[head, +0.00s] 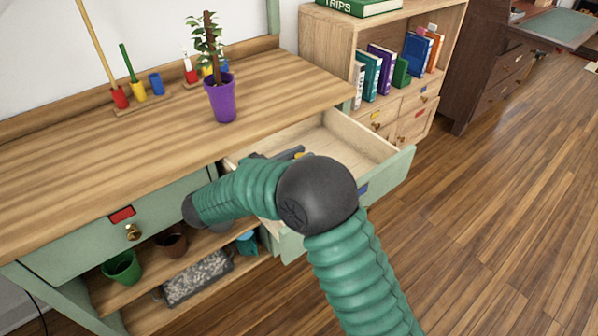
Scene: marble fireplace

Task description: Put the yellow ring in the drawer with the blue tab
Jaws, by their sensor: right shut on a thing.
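The drawer with the blue tab (363,189) is pulled open at the right end of the green workbench. Its pale wooden inside (345,135) shows, partly hidden by my right arm. My right gripper (293,153) is over or inside this drawer, mostly hidden behind my arm, with only its grey fingers showing. It is shut on a small yellow piece, the yellow ring (300,155), of which only a bit shows. I cannot tell whether the ring touches the drawer floor. My left gripper is not in view.
A closed drawer with a red tab (122,214) is at left. A purple plant pot (221,98) stands on the benchtop near the open drawer. A bookcase (330,42) stands behind it. Pots and a grey box (198,279) sit on the lower shelf. The floor at right is clear.

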